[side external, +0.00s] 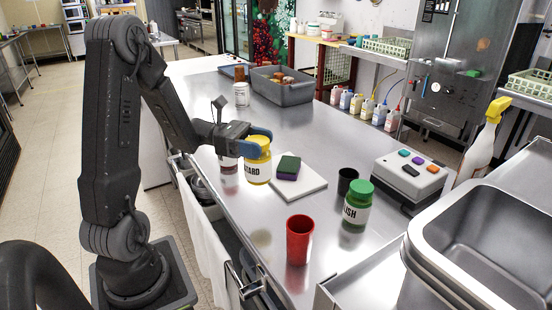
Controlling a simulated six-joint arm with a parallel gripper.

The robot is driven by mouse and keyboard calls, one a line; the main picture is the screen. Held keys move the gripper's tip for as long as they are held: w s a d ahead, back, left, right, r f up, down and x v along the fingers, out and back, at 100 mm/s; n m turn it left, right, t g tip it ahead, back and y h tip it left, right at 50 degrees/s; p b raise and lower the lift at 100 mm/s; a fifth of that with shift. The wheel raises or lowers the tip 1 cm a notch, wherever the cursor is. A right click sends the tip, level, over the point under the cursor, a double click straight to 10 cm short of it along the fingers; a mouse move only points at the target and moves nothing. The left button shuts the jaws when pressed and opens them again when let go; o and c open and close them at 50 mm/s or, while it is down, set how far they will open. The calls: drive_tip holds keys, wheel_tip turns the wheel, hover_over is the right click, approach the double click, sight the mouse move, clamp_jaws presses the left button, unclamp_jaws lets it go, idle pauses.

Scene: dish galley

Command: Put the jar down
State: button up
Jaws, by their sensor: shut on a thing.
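A yellow jar (257,171) with a white label, its lettering ending in "TARD", is held upright in my gripper (259,134). My gripper's blue fingers are shut around the top of the jar. The jar is over the steel counter (265,222) near its left edge, left of a white board. I cannot tell whether its base touches the counter. A second jar with a green lid (357,206) and a label ending in "LISH" stands on the counter to the right.
A white board (312,184) holds a green and purple sponge (288,168). A red cup (299,240), a black cup (347,181), a button box (411,175) and a steel basin (480,235) stand nearby. A grey bin (283,92) stands farther back.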

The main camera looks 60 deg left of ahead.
drive_tip(key=shift+s+a+r, duration=0.1)
drive_tip(key=shift+a+r, duration=0.15)
drive_tip(key=shift+a, duration=0.05)
drive_tip(key=shift+w+d+r, duration=0.1)
drive_tip(key=shift+w, duration=0.15)
drive_tip(key=w+d+f+n+t+y, duration=0.6)
drive_tip(key=w+d+n+y, duration=0.1)
drive_tip(key=w+d+y, duration=0.25)
drive_tip(key=s+a+r+m+g+h, duration=0.1)
drive_tip(key=s+a+r+m+h, duration=0.1)
drive_tip(key=s+a+h, duration=0.1)
drive_tip(key=s+a+r+m+g+h, duration=0.2)
drive_tip(key=s+a+h, duration=0.1)
drive_tip(key=s+a+r+m+g+h, duration=0.2)
drive_tip(key=s+a+h, duration=0.1)
drive_tip(key=a, duration=0.1)
drive_tip(key=shift+s+m, duration=0.3)
drive_tip(key=shift+s, duration=0.05)
drive_tip(key=shift+s+g+h, duration=0.25)
drive_tip(key=shift+s+g, duration=0.15)
drive_tip(key=shift+g, duration=0.1)
